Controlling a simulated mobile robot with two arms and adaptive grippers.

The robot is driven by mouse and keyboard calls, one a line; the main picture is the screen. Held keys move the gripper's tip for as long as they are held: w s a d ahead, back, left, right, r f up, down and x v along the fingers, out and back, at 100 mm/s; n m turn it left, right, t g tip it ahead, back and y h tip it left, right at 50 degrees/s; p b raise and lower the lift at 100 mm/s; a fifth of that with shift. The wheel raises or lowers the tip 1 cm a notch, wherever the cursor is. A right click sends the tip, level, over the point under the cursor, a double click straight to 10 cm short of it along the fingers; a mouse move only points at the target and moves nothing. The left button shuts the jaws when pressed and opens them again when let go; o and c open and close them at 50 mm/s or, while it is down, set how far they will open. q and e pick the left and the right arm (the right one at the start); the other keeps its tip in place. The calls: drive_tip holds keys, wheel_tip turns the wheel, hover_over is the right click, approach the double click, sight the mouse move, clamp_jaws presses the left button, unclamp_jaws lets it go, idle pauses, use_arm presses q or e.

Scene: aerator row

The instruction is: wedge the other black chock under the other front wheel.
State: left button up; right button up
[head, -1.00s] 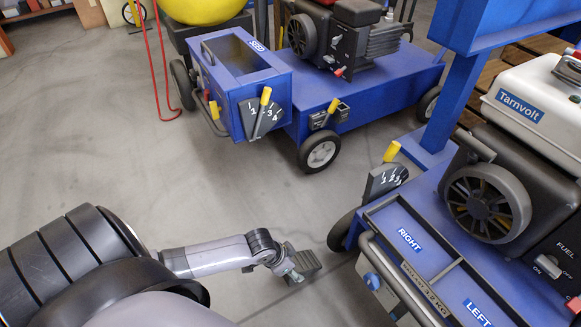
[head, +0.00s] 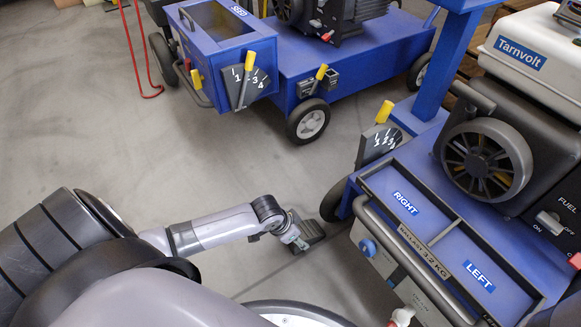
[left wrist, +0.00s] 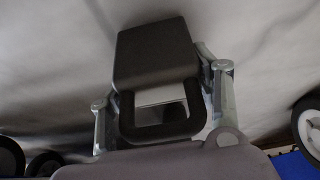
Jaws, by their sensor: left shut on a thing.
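The black chock (head: 310,230), a dark wedge with a loop handle, is held low over the floor in the head view. My left gripper (head: 295,238) is shut on it. In the left wrist view the chock (left wrist: 156,55) sits between the two fingers (left wrist: 160,105), with its loop handle toward the wrist. The dark front wheel (head: 334,200) of the blue aerator cart (head: 405,150) is just up and right of the chock, with a small gap. I cannot tell if the chock touches the floor. The other chock is not seen. My right gripper is not in view.
A second blue cart (head: 345,75) with a white-hubbed wheel (head: 308,121) stands at the back. The carrying cart's front bar (head: 400,250) overhangs close to the right. Grey floor (head: 200,160) is clear between.

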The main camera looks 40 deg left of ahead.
sight(310, 228)
use_arm(q)
drive_tip(key=shift+w+d, duration=0.3)
drive_tip(key=shift+w, duration=0.4)
drive_tip(key=shift+w+d, duration=0.3)
drive_tip(key=shift+w, duration=0.45)
drive_tip(key=shift+w+d, duration=0.3)
drive_tip(key=shift+w, duration=0.4)
drive_tip(key=shift+r, duration=0.1)
drive_tip(key=o, duration=1.7)
drive_tip(key=shift+o, duration=0.2)
drive_tip(key=shift+s, duration=0.1)
drive_tip(key=v, duration=1.1)
drive_tip(key=shift+s+a+r, duration=0.15)
drive_tip(key=shift+s+r, duration=0.05)
drive_tip(key=shift+r, duration=0.15)
